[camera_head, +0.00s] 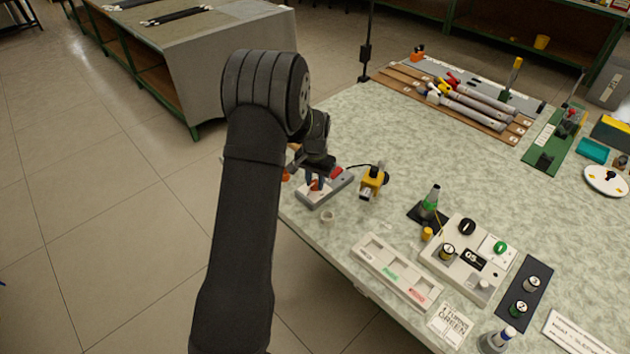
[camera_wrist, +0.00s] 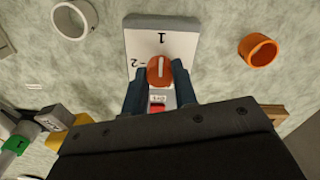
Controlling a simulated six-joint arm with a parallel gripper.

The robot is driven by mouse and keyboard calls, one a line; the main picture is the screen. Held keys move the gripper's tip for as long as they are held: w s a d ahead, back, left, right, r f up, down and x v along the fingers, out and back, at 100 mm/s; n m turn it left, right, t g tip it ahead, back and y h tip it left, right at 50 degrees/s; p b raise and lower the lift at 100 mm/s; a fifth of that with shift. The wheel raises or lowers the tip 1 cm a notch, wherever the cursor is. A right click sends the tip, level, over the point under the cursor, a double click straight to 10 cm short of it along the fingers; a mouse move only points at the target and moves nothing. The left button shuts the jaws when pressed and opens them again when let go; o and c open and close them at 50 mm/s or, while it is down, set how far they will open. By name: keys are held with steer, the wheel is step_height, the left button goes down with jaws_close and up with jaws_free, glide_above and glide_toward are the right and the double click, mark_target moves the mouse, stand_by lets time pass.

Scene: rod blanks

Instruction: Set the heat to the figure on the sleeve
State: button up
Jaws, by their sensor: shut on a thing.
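My gripper (camera_wrist: 160,82) is shut on the orange knob (camera_wrist: 160,67) of a pale grey heat box (camera_wrist: 176,42), one finger on each side. The knob's white line points up in the wrist view, toward a "1" on the box; a "2" is printed to its left. A red part (camera_wrist: 157,107) with a small label sits below the knob, partly hidden by my gripper. In the head view the box (camera_head: 312,196) lies at the table's left edge under my gripper (camera_head: 317,184). A white card (camera_head: 580,335) at lower right seems to mention heat and sleeve.
A white ring (camera_wrist: 75,18) and an orange ring (camera_wrist: 258,50) lie beside the box; no figure is readable on either. A yellow device (camera_head: 373,182) stands just right of the box. A white tray (camera_head: 392,289), a control panel (camera_head: 468,262) and rods (camera_head: 475,105) are farther off.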

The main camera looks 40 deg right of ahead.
mark_target(315, 183)
steer(key=o, duration=1)
step_height(315, 183, up, 18)
steer(key=shift+f, duration=0.25)
steer(key=shift+f, duration=0.1)
step_height(315, 183, down, 17)
steer(key=shift+f, duration=0.15)
stand_by(0.3)
